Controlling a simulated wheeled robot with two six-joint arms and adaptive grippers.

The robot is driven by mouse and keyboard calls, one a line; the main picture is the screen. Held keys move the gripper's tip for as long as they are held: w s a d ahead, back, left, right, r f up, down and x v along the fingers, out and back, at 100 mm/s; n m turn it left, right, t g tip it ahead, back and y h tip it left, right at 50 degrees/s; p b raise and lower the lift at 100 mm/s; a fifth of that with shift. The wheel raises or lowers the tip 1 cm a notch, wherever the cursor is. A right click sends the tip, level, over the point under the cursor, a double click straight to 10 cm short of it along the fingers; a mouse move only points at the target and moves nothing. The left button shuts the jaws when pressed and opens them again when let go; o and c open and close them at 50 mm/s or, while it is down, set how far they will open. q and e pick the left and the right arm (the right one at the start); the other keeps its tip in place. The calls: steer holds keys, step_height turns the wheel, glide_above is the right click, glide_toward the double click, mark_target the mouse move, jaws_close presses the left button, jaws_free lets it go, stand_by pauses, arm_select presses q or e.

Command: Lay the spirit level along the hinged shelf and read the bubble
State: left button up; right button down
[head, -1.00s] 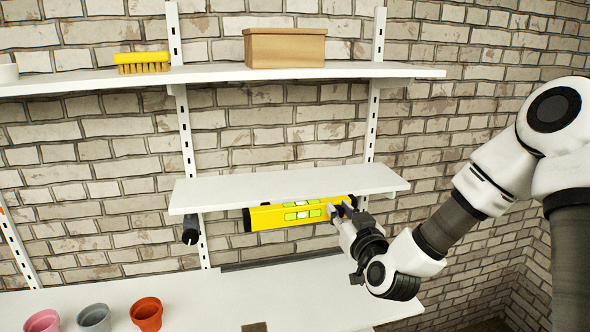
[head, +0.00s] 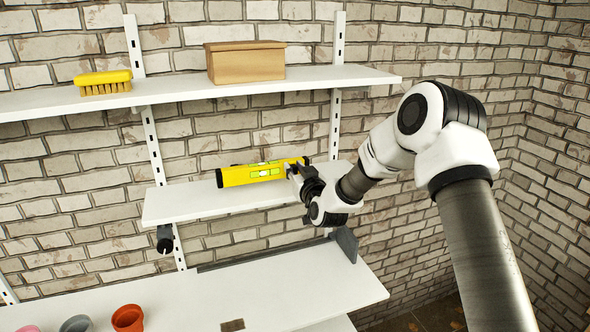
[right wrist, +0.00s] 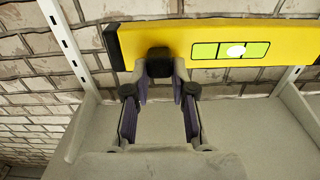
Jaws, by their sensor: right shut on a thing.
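The yellow spirit level (head: 240,175) has black end caps and green vials; its bubble is too small to read. My right gripper (head: 297,173) is shut on its right end in the head view. The level is held roughly lengthwise over the rear of the small white middle shelf (head: 190,205), its right end slightly higher in the picture. I cannot tell whether it touches the shelf. In the right wrist view the level (right wrist: 215,42) crosses the top, one vial partly washed out by a bright spot, with my right gripper (right wrist: 160,62) at its left part. My left gripper is out of view.
A long upper shelf (head: 200,92) above bears a yellow brush (head: 103,80) and a wooden box (head: 245,65). Below is a white worktop (head: 280,290) with several pots, including an orange one (head: 127,318). A grey plate-like piece (head: 345,243) stands below the middle shelf's right end.

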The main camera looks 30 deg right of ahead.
steer(key=shift+f, duration=0.65)
steer(key=shift+w+f, duration=0.15)
steer(key=shift+f, duration=0.45)
steer(key=shift+f+b, duration=0.4)
steer(key=shift+b, duration=0.1)
steer(key=c, duration=1)
jaws_free()
steer(key=shift+o, duration=0.2)
steer(key=shift+r, duration=0.1)
